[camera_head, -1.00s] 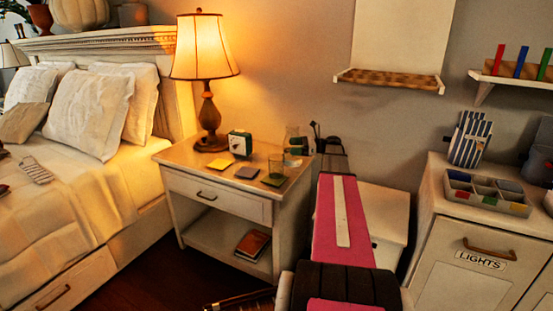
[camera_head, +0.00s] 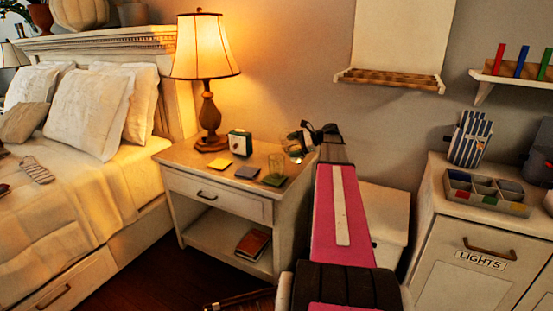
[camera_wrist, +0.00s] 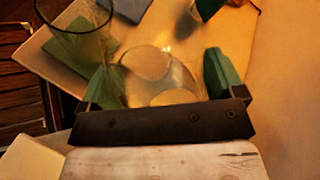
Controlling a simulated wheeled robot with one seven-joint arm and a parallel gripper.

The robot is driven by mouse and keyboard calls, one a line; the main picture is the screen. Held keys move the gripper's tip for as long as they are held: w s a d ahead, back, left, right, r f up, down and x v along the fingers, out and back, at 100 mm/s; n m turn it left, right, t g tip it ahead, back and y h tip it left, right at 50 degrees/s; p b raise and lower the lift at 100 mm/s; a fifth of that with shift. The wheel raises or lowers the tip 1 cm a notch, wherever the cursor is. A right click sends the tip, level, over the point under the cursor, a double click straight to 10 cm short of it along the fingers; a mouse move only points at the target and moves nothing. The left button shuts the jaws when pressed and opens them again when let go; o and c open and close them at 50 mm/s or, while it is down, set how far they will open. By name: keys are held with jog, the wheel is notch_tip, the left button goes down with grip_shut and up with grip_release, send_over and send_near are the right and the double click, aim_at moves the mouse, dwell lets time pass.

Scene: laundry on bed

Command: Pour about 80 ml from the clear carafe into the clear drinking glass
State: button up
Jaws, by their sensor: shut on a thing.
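The clear carafe (camera_head: 295,146) is held above the right side of the nightstand and looks tilted, its mouth toward the left. My gripper (camera_head: 310,141) is shut on it. In the wrist view the carafe (camera_wrist: 160,75) sits between the green fingertips of my gripper (camera_wrist: 162,82). The clear drinking glass (camera_head: 275,163) stands on a green coaster (camera_head: 274,180), left of and below the carafe. The glass (camera_wrist: 78,35) also shows at the upper left of the wrist view, beside the carafe. I cannot make out the liquid level or any stream.
The nightstand (camera_head: 190,157) also bears a lit lamp (camera_head: 208,100), a small dark clock (camera_head: 240,143), a yellow coaster (camera_head: 219,164) and a grey coaster (camera_head: 247,172). The wall is close behind. The air left of the glass is clear.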

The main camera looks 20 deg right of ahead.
aim_at(294, 137)
jog(key=shift+w+d+f+n+t+h, duration=0.15)
jog(key=shift+f+n+h, duration=0.1)
jog(key=shift+n+h, duration=0.25)
jog(key=shift+w+d+f+n+t+h, duration=0.1)
jog(key=shift+d+f+n+t+h, duration=0.1)
jog(key=shift+n+h, duration=0.3)
jog(key=shift+d+r+n+t+h, duration=0.1)
jog(key=shift+r+n+t+h, duration=0.25)
jog(key=shift+r+n+h, duration=0.55)
jog(key=shift+r+h, duration=0.4)
jog(key=shift+r, duration=0.25)
jog(key=shift+s+a+r+n+t+h, duration=0.25)
jog(key=shift+a+r+n+t+h, duration=0.2)
jog(key=shift+r, duration=0.25)
jog(key=shift+w+d+p, duration=0.2)
jog(key=shift+d+p, duration=0.1)
jog(key=shift+r+p, duration=0.2)
jog(key=shift+p, duration=0.1)
dwell(0.4)
